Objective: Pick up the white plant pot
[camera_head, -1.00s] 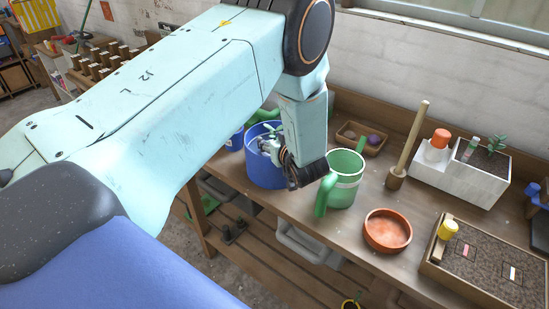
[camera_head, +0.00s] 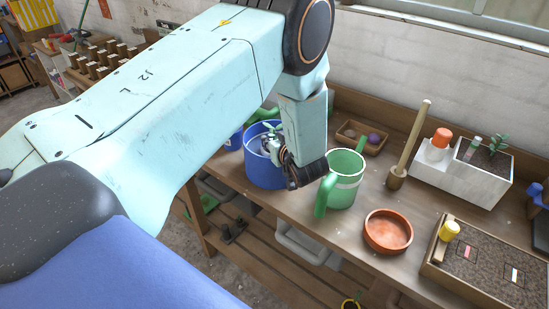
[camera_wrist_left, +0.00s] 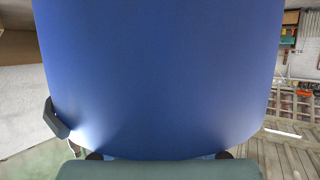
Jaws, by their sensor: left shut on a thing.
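A blue pot (camera_head: 258,171) stands on the wooden bench, partly behind my left forearm and wrist. My left gripper (camera_head: 272,146) is at its near right rim, shut on the pot. In the left wrist view the blue pot (camera_wrist_left: 160,75) fills most of the picture, very close; the fingertips are mostly hidden. I see no round white plant pot. A white rectangular planter (camera_head: 455,180) with a small green plant and an orange-topped container stands at the right, well apart from the gripper. My right gripper is not in view.
A green watering can (camera_head: 345,188) stands just right of my left wrist. A little bench space is clear around the saucer.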

